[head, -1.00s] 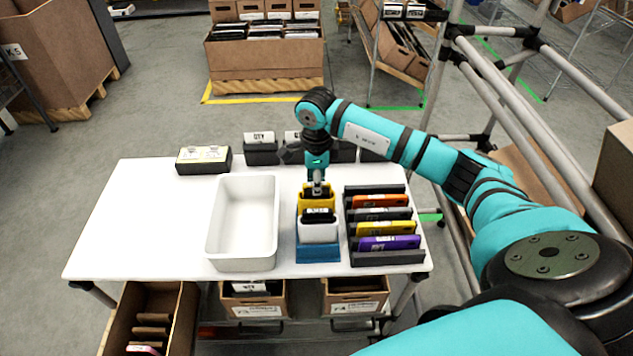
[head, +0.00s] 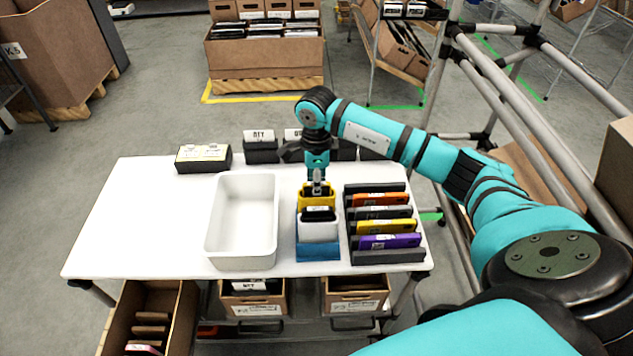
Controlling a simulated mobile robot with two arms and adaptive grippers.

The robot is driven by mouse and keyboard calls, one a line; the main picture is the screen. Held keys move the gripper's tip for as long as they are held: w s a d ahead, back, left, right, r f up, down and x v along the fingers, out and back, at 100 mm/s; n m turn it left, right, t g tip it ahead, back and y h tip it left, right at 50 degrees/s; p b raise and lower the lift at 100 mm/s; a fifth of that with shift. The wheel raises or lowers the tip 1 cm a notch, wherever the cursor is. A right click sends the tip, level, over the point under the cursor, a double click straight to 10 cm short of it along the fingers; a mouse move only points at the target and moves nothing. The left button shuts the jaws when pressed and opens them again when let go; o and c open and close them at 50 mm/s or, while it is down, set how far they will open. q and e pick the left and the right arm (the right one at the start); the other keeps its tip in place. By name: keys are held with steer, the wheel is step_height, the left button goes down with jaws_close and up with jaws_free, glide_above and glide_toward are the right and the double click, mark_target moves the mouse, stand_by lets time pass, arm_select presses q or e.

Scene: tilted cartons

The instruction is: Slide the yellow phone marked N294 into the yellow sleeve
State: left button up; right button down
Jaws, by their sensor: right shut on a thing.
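My right gripper (head: 318,189) points down over the yellow sleeve (head: 317,203), at the back of the row of sleeves. It is shut on a yellow phone, mostly hidden by the fingers and the sleeve; its marking cannot be read. The phone is at the sleeve's mouth, and how deep it sits cannot be told. A white sleeve (head: 318,232) holding a dark phone and a blue sleeve (head: 318,254) stand in front of it. My left gripper is out of view.
A rack (head: 388,257) to the right holds several phones, among them orange, yellow (head: 385,227) and purple (head: 388,241) ones. An empty white bin (head: 242,262) stands to the left. Black boxes line the table's back edge. The table's left part (head: 140,225) is clear.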

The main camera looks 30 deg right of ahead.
steer(key=c, duration=1.2)
jaws_free()
step_height(320, 180, up, 12)
steer(key=shift+r, duration=0.15)
step_height(320, 180, up, 7)
steer(key=p, duration=0.5)
